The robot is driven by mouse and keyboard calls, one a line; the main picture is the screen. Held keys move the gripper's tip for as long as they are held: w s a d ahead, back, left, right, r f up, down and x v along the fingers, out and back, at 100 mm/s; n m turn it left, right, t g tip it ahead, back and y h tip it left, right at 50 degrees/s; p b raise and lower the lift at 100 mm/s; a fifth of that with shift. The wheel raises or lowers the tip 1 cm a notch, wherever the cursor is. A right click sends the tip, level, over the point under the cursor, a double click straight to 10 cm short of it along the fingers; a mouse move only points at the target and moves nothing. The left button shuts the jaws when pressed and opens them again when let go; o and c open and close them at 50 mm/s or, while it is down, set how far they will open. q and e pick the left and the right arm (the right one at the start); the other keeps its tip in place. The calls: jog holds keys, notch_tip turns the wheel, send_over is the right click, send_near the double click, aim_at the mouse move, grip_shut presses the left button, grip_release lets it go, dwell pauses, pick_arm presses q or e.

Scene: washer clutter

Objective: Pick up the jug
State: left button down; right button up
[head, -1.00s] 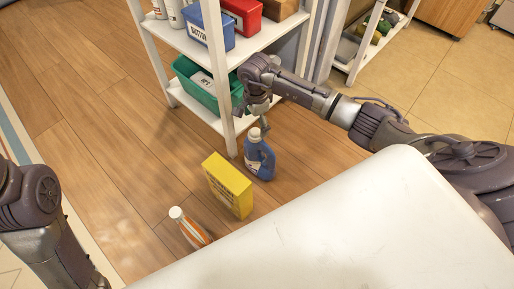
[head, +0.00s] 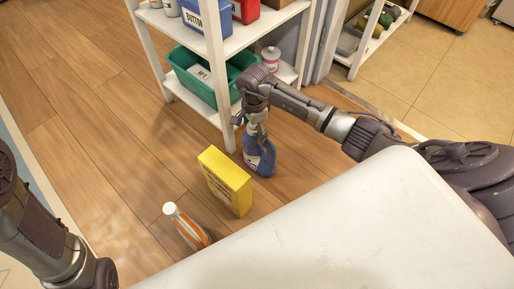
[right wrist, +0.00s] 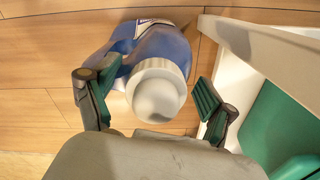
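The jug is a blue bottle (head: 262,158) with a handle and a white label, upright on the wooden floor. In the right wrist view the jug's white cap (right wrist: 157,90) fills the middle, with the blue body (right wrist: 165,44) beyond it. My right gripper (head: 250,126) is over the top of the jug and hides its cap in the head view. In the right wrist view the right gripper (right wrist: 152,95) is open, with one green-padded finger on each side of the cap. My left arm shows at the left edge of the head view, but its gripper fingers are not seen.
A yellow box (head: 226,181) stands close left of the jug. A white-capped orange and white bottle (head: 187,226) is nearer. A white shelf (head: 226,125) with a green bin (head: 190,75) stands just behind the jug. A white surface (head: 330,230) fills the front.

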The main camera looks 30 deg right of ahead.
jog(key=c, duration=1.3)
jog(key=shift+w+r, duration=0.1)
grip_shut()
jog(key=shift+r, duration=0.15)
